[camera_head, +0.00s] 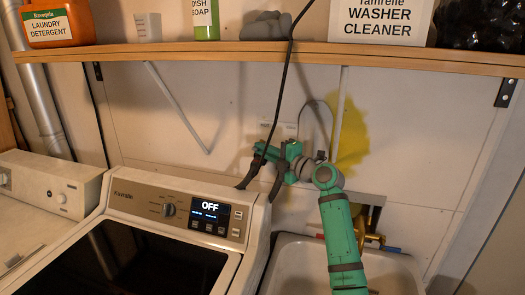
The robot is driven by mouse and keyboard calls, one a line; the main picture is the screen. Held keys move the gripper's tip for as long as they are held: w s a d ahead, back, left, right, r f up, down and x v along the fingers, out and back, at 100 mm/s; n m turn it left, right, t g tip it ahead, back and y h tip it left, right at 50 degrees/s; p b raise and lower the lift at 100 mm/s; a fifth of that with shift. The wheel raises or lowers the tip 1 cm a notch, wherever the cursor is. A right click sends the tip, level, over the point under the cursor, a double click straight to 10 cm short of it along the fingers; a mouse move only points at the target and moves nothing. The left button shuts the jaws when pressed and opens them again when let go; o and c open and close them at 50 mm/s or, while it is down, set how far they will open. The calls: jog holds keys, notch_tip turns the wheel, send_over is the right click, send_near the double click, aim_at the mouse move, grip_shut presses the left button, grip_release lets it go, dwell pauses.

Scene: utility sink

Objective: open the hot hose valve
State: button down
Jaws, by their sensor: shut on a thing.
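My green arm rises from the bottom right over the sink, and my gripper (265,166) is at the wall just behind the washer's back right corner. The gripper covers the front of a pale wall fitting (281,128), where the hoses run. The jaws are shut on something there. The hot hose valve lies behind the gripper and dark hose parts, so its handle and angle cannot be made out. A black hose or cord (287,62) hangs from above past the gripper. A thin grey line (316,102) loops at its right.
The washer (150,215) has a display reading OFF. A sink (298,265) with a brass faucet (372,226) and red (320,236) and blue (393,249) handles is at right. A wooden shelf (230,57) with bottles and boxes runs above. A yellow patch (352,135) marks the wall.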

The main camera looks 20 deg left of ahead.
jog(key=c, duration=1.9)
grip_release()
jog(key=shift+o, duration=0.2)
jog(key=v, duration=1)
jog(key=shift+s+d, duration=0.2)
jog(key=shift+d, duration=0.1)
jog(key=shift+w+f, duration=0.1)
jog(key=shift+f, duration=0.05)
